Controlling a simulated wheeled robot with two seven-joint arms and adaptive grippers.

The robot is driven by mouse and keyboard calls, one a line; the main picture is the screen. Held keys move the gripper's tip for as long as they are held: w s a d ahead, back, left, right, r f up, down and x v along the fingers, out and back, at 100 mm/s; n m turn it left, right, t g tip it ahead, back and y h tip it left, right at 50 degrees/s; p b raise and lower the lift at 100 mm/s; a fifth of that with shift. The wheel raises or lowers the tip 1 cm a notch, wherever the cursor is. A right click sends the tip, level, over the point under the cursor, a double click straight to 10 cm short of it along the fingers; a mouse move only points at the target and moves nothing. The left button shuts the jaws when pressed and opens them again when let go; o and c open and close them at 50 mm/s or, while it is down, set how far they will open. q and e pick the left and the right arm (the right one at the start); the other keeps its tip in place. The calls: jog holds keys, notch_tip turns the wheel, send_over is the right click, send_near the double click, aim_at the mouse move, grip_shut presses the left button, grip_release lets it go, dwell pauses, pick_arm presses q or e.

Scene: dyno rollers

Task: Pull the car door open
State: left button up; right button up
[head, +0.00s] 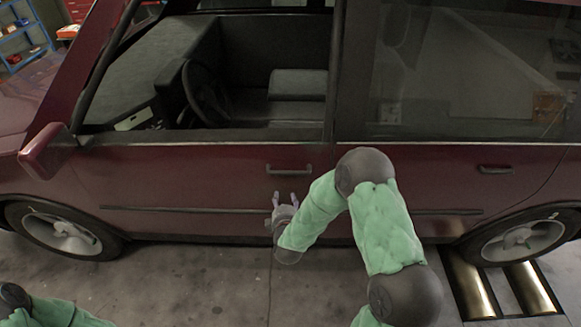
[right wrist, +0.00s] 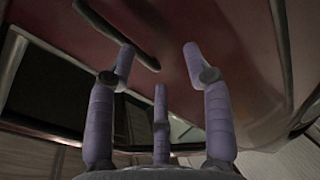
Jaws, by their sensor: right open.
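The dark red car's front door (head: 180,178) is shut, flush with the body. Its dark handle (head: 290,170) sits below the open window, near the door's rear edge. My right gripper (head: 285,197) is just below the handle in the head view, fingers apart and pointing up toward it. In the right wrist view its purple fingers (right wrist: 158,52) are spread with nothing between them. A dark bar (right wrist: 118,34) that looks like the handle lies beyond the fingertips; contact cannot be made out. My left arm shows at the lower left of the head view, its gripper out of frame.
The rear door has its own handle (head: 495,169). A side mirror (head: 46,151) juts out at the front. Metal floor rollers (head: 470,285) lie near the rear wheel (head: 522,240). The concrete floor (head: 190,285) before the front door is clear. A blue shelf (head: 25,35) stands far left.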

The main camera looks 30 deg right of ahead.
jog(key=n+h, duration=0.1)
jog(key=h, duration=0.1)
send_near(290, 173)
jog(key=shift+t, duration=0.3)
jog(key=b+x, duration=0.1)
jog(key=x, duration=1)
jog(key=shift+s+d+f+b, duration=0.1)
jog(key=shift+s+f+b, duration=0.05)
jog(key=shift+b, duration=0.25)
grip_shut()
